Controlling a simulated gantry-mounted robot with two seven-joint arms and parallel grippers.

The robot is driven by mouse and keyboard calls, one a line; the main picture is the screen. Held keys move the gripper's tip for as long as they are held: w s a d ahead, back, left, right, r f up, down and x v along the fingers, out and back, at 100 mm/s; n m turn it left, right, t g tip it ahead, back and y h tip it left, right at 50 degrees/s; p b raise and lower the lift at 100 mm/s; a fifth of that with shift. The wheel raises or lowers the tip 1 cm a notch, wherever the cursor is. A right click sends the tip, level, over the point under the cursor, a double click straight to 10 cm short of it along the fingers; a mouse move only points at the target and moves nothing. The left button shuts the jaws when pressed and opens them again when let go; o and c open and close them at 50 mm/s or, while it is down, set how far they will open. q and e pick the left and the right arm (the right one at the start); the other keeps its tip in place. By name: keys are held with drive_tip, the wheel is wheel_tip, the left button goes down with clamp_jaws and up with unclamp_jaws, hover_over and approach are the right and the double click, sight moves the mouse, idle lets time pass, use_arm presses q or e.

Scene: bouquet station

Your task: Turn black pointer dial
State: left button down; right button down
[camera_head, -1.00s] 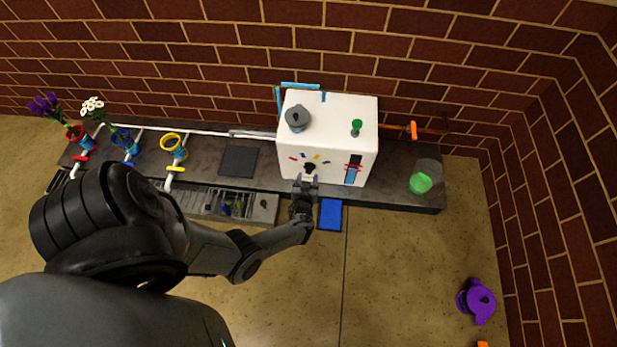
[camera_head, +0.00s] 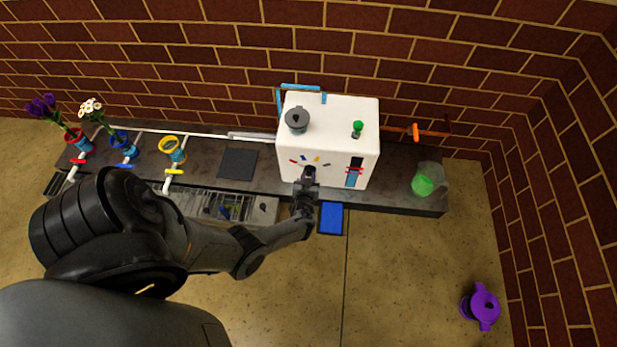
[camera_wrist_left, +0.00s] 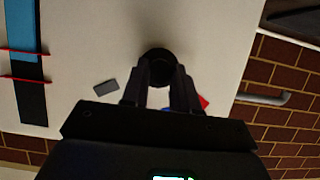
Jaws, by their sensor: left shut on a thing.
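The black pointer dial (camera_wrist_left: 158,62) is on the front face of the white box (camera_head: 290,160). In the left wrist view it shows as a black round knob between my fingertips. My left gripper (camera_head: 308,178) is at the box front and shut on the dial; it also shows in the left wrist view (camera_wrist_left: 160,80). The fingers hide part of the dial, and I cannot tell which way its pointer faces. Coloured marks lie around the dial, among them a red mark (camera_wrist_left: 203,102) and a grey mark (camera_wrist_left: 106,87). My right gripper is not in view.
On the box top are a grey lidded pot (camera_head: 297,119) and a green knob (camera_head: 358,128). A blue-and-black strip with red lines (camera_head: 354,172) is right of the dial. A blue pad (camera_head: 331,218) lies below the box. A green-filled glass (camera_head: 424,184) stands right.

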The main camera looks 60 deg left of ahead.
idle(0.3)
use_arm(q)
drive_tip(key=m+b, duration=0.1)
drive_tip(key=m+g+y+b, duration=0.1)
drive_tip(key=shift+w+d+f+m+g, duration=0.1)
drive_tip(key=shift+w+f+m+g, duration=0.05)
drive_tip(key=shift+m+g, duration=0.15)
drive_tip(key=shift+w+m+g+y+b, duration=0.1)
drive_tip(key=shift+m+g+y+b, duration=0.6)
drive_tip(key=shift+m+b, duration=0.75)
drive_tip(key=c, duration=0.9)
unclamp_jaws()
drive_tip(key=shift+o, duration=0.2)
drive_tip(key=shift+d, duration=0.15)
